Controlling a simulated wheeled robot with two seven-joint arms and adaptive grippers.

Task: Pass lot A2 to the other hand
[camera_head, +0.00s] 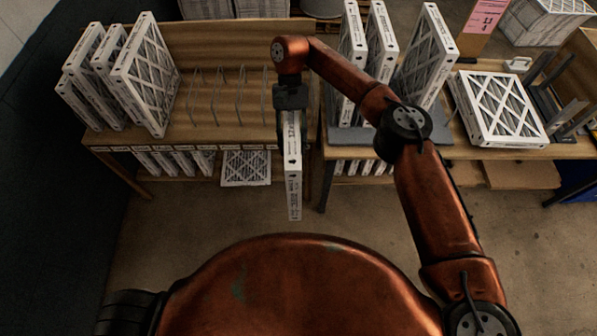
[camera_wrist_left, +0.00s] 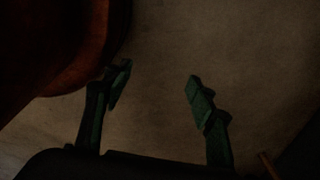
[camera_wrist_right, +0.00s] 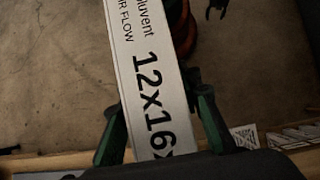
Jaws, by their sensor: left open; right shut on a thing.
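A slim white filter (camera_head: 293,185) hangs edge-on, long side down, from my right gripper (camera_head: 291,100) in the head view. My right gripper is shut on it above the gap between the two benches. In the right wrist view the filter's printed edge (camera_wrist_right: 150,85) reads "12x16" and lies between the two green-tipped fingers. I cannot read a lot name on it. My left gripper (camera_wrist_left: 158,78) is open and empty over bare floor in the left wrist view. It does not show in the head view.
The left bench (camera_head: 230,30) bears several upright filters (camera_head: 145,75) and empty wire dividers (camera_head: 228,95). The right bench (camera_head: 480,152) bears more upright filters (camera_head: 428,55), a flat filter (camera_head: 498,108) and a pink sign (camera_head: 482,17). Floor before the left bench is clear.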

